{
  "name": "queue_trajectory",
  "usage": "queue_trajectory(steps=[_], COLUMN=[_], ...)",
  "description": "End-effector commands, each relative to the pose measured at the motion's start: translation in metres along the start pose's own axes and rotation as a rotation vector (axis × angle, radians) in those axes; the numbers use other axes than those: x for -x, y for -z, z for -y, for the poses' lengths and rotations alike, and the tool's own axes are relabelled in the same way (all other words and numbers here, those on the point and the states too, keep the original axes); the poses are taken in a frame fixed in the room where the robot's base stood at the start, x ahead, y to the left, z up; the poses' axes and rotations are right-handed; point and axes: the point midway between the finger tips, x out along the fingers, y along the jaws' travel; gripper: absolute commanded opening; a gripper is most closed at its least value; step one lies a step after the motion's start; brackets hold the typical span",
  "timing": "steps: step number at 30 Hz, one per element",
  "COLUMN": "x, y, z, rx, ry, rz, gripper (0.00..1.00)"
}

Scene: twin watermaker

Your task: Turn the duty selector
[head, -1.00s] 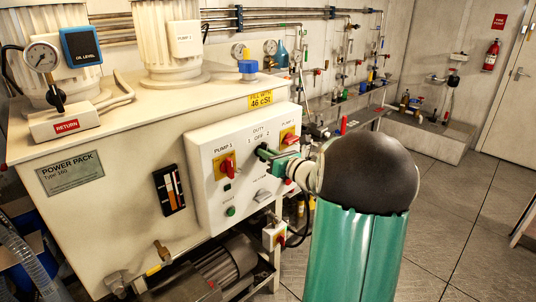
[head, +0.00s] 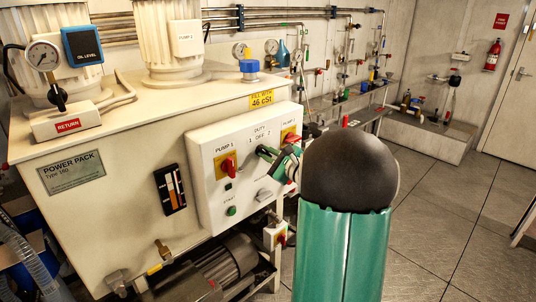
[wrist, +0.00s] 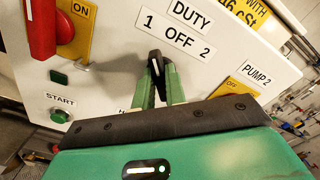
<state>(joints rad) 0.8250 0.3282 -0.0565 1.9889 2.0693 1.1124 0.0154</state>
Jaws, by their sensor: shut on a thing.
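The duty selector (wrist: 155,61) is a small black knob with a white line, below the label (wrist: 178,37) reading DUTY, 1, OFF, 2. In the wrist view its white line points nearly straight up the picture while the label is tilted clockwise, so it leans toward the 1 side. My gripper (wrist: 160,73) is shut on the knob, one green finger on each side. In the head view my gripper (head: 268,155) is at the knob on the white panel, tilted, and my dark arm joint hides part of the right side.
The red PUMP 1 switch (wrist: 41,28) is left of the selector, with the START button (wrist: 60,116) below. The PUMP 2 switch (head: 290,138) is close on the right. A blue-capped filler (head: 249,69) stands above. Open floor (head: 440,210) lies to the right.

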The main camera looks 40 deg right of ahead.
Motion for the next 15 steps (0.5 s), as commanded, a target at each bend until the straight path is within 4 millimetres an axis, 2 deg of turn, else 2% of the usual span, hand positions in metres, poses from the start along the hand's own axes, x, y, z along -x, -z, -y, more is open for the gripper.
queue_trajectory(steps=[6, 15], x=[0.0009, 0.0011], y=[0.0005, 0.0008], z=[-0.0006, -0.0007], rx=[0.077, 0.105], ry=[0.000, 0.000], rz=[-0.001, -0.001], gripper=[0.00, 0.00])
